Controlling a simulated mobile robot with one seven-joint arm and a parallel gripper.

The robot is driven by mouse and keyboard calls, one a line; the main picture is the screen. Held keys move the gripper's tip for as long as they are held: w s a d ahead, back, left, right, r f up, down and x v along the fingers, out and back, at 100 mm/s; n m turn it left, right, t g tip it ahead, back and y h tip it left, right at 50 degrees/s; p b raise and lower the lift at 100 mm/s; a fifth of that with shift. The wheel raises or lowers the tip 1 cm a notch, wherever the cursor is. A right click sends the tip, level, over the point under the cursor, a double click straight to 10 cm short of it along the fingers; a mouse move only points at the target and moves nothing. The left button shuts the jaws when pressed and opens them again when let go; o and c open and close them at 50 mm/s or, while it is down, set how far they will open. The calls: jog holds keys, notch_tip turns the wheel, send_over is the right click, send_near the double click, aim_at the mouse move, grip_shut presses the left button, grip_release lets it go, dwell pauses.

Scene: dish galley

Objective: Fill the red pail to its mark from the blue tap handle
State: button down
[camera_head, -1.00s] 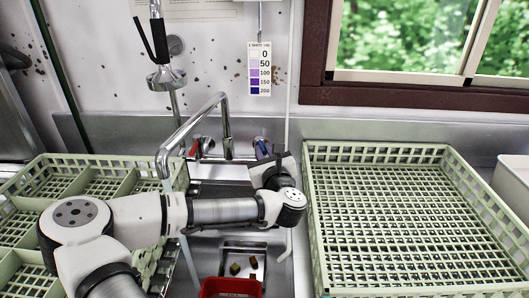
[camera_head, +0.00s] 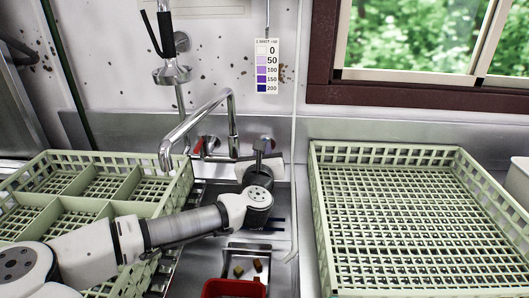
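The red pail (camera_head: 234,288) stands in the sink at the bottom edge of the head view. Only its rim and upper part show; its mark and water level cannot be seen. The steel spout (camera_head: 166,155) ends left of the pail in the picture, with no water stream visible below it. The red tap handle (camera_head: 204,145) is on the left of the tap. The blue tap handle (camera_head: 269,144) is on the right, mostly hidden by my gripper (camera_head: 259,150). My gripper is right at this handle; whether its fingers touch it or are closed cannot be made out.
Pale green racks stand on both sides, a divided one (camera_head: 100,160) at left and an open empty one (camera_head: 385,152) at right. A spray head (camera_head: 172,74) hangs above the spout. Small brown scraps (camera_head: 257,266) lie in a sink strainer behind the pail.

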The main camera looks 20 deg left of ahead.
jog(key=c, duration=1.4)
grip_release()
jog(key=shift+c, duration=0.2)
jog(key=s+d+p, duration=0.2)
jog(key=s+p, duration=0.8)
jog(key=s, duration=0.3)
jog(key=shift+s+d, duration=0.25)
jog(key=shift+s, duration=0.05)
